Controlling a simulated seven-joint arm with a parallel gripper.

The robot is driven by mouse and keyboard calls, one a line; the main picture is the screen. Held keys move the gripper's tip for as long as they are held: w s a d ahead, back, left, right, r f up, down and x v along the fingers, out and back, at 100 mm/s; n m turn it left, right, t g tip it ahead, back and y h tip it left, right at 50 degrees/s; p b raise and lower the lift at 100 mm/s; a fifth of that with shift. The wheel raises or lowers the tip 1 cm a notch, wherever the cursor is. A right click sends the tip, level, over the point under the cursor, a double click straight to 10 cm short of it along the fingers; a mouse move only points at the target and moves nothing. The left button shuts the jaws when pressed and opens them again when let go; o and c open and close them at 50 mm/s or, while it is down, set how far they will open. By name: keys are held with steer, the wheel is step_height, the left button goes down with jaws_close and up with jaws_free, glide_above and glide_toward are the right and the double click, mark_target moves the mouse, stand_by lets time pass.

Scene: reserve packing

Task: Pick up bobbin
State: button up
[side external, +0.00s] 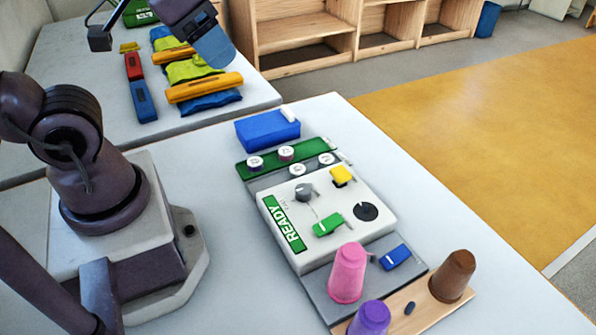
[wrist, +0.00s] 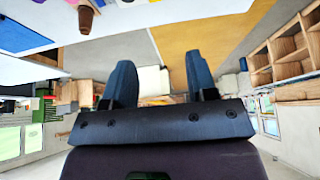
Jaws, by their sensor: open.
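Several small white round pieces with dark marks (side external: 286,153), which look like bobbins, sit on and beside a green strip (side external: 243,171) in the side external view. I cannot tell which one is the task's bobbin. My gripper (side external: 215,47) is high at the top left of that view, well apart from these pieces. In the wrist view my gripper (wrist: 160,75) shows two blue-grey fingers spread wide with nothing between them. The round pieces do not show in the wrist view.
A white box marked READY (side external: 330,195) stands mid-table, with a blue box (side external: 267,130) behind. Pink (side external: 347,272), purple (side external: 369,318) and brown (side external: 452,277) cups stand at the front. A second table (side external: 70,75) holds coloured items. Bare table lies left of the box.

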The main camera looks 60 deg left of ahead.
steer(key=shift+f, duration=0.1)
steer(key=n+g+y, duration=0.1)
steer(key=n+g, duration=0.4)
steer(key=n, duration=1.1)
glide_toward(298, 167)
steer(key=f, duration=0.3)
steer(key=shift+s+d, duration=0.2)
steer(key=shift+d, duration=0.05)
steer(key=shift+w+a+f, duration=0.15)
steer(key=shift+f, duration=1.4)
steer(key=shift+w+a+f, duration=0.1)
steer(key=shift+a+f, duration=0.1)
steer(key=shift+f, duration=1.3)
